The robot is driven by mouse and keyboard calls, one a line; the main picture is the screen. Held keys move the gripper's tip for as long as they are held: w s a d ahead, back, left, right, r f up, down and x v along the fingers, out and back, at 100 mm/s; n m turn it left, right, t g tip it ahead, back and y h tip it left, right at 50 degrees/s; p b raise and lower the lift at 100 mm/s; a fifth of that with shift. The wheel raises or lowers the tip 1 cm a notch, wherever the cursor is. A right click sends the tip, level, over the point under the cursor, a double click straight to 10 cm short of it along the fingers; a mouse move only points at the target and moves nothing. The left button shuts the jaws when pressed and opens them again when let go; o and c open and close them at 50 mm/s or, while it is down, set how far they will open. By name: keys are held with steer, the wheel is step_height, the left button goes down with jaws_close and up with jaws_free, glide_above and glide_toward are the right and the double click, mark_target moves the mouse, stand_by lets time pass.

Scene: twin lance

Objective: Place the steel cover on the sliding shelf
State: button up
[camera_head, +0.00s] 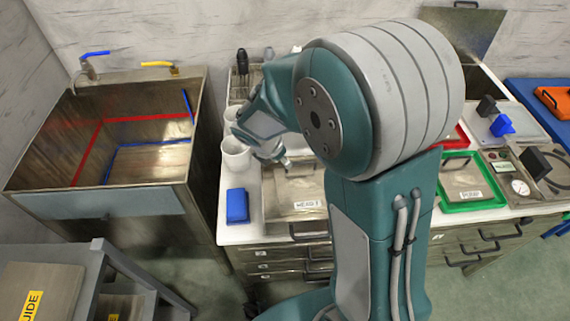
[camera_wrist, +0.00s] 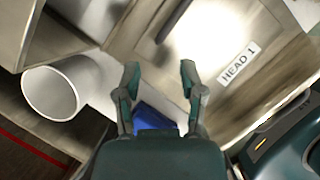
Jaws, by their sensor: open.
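A flat steel cover with a dark bar handle and a "HEAD 1" label (camera_head: 295,192) lies on the white worktop. It fills the upper right of the wrist view (camera_wrist: 205,60). In the head view my gripper (camera_head: 274,158) is beside the steel piece, partly hidden by my arm. Another steel plate with a label (camera_head: 466,180) lies in a green tray (camera_head: 472,206) on the right. I cannot tell which surface is the sliding shelf.
A blue block (camera_head: 237,206) and a white cup (camera_head: 236,154) stand left of the steel piece. A deep steel sink (camera_head: 140,190) is at left. A grey stand (camera_head: 96,260) with a "GUIDE" plate (camera_head: 40,290) is at lower left. Drawers (camera_head: 285,267) run below the worktop.

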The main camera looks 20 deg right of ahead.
steer(key=s+d+r+m+t+y, duration=0.2)
steer(key=s+r+m+t+y, duration=0.1)
steer(key=s+r+m, duration=1.5)
steer(key=s+m+y, duration=0.1)
steer(key=m, duration=0.5)
steer(key=shift+s+d, duration=0.15)
steer(key=shift+s, duration=0.2)
